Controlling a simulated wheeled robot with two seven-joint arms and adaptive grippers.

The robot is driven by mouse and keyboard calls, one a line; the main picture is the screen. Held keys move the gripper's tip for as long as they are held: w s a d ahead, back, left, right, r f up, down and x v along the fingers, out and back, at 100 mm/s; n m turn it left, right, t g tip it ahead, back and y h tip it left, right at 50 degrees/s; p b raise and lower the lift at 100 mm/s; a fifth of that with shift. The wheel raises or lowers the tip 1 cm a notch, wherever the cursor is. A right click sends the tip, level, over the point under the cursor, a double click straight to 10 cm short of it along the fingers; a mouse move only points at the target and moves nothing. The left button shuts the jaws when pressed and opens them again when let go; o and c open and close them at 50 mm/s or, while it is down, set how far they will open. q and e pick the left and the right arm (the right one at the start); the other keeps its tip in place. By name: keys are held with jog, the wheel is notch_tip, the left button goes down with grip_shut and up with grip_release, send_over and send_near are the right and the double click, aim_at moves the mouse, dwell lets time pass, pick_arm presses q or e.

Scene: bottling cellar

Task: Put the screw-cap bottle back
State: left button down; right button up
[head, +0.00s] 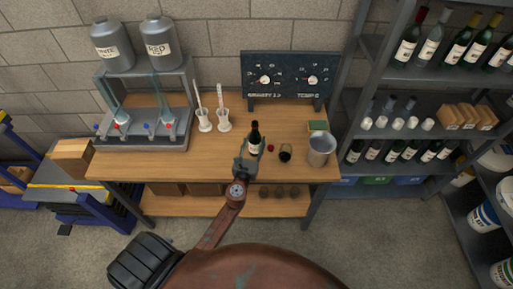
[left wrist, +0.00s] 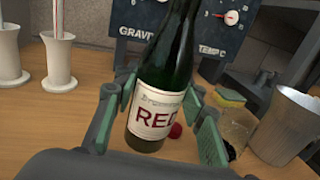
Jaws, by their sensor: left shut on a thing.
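A dark green wine bottle (head: 254,138) with a white label stands upright at the workbench, near its front edge. In the left wrist view the bottle (left wrist: 166,85) shows the word RED on its label, and its neck and top are out of frame. My left gripper (head: 249,158) is shut on the bottle, with a green-padded finger on either side of it. I cannot tell whether its base touches the bench. A small red thing (head: 270,148), perhaps a cap, lies on the bench just right of the bottle. My right gripper is not in view.
Two white cylinders (head: 224,122) stand left, beside the filling stand (head: 145,140). A gauge panel (head: 288,78) is behind. Shelves (head: 420,93) hold several bottles at right.

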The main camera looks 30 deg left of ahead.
aim_at(256, 145)
pick_arm(q)
jog(key=shift+w+f, duration=0.15)
jog(key=shift+w, duration=0.05)
jog(key=f+b, duration=0.1)
jog(key=f, duration=0.1)
jog(key=f+b, duration=0.1)
jog(key=shift+w+f+b, duration=0.15)
jog(key=shift+w+b, duration=0.15)
jog(key=shift+b, duration=0.05)
jog(key=shift+f, duration=0.2)
jog(key=shift+r, duration=0.1)
jog(key=shift+f+b, duration=0.2)
jog(key=shift+b, duration=0.1)
jog(key=c, duration=1.2)
grip_release()
jog(key=shift+c, duration=0.2)
